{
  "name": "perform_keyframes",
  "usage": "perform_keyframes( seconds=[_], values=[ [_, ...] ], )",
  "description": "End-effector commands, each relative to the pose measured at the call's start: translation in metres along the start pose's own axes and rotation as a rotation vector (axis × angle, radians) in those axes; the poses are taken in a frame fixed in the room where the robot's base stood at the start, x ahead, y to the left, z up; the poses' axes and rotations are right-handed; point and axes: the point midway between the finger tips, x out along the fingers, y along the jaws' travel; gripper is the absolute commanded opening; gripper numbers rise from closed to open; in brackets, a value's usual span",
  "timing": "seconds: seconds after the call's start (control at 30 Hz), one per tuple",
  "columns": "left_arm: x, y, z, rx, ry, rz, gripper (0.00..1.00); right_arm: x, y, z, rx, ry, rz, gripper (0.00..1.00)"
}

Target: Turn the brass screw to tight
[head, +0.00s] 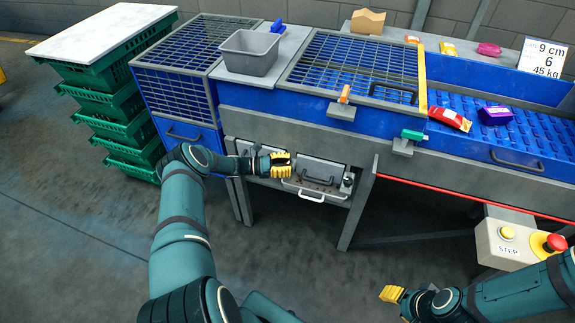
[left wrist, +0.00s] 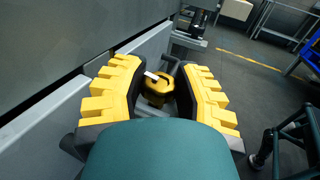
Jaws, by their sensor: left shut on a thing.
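The brass screw (left wrist: 157,91) shows in the left wrist view as a round yellow knob with a white mark on its top. My left gripper (left wrist: 163,84) has its yellow fingers on both sides of the screw and is shut on it. In the head view my left gripper (head: 282,165) is at the front of the machine, below the mesh cover, and hides the screw. My right gripper (head: 392,294) is low in the head view, away from the machine; its finger gap is not clear.
A machine leg (head: 358,208) stands further right. Green crates (head: 105,105) are stacked at the left. A stop box (head: 507,240) with a red button is at the right. The floor in front is clear.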

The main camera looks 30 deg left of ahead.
Motion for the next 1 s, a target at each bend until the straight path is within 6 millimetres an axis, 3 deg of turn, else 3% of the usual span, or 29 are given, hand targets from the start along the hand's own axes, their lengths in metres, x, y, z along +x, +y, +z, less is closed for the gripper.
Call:
perform_keyframes(
  seconds=[0.53, 0.57, 0.63, 1.0],
  values=[
    [0.0, -0.0011, -0.0009, -0.002, -0.002, -0.024, 0.0, 0.0, 0.0001, 0.0002, 0.0, 0.0, 0.0, 0.47],
    [0.0, -0.0011, -0.0009, -0.002, -0.002, -0.024, 0.38, 0.0001, 0.0001, 0.0002, 0.0, 0.0, 0.0, 0.47],
    [0.0, -0.0011, -0.0008, -0.002, -0.002, -0.024, 0.62, 0.0001, 0.0001, 0.0002, 0.0, 0.0, 0.0, 0.47],
    [-0.0001, -0.0002, 0.0, 0.0, -0.002, -0.016, 0.65, 0.0, 0.0, 0.0002, 0.0, 0.0, 0.0, 0.47]
  ],
)
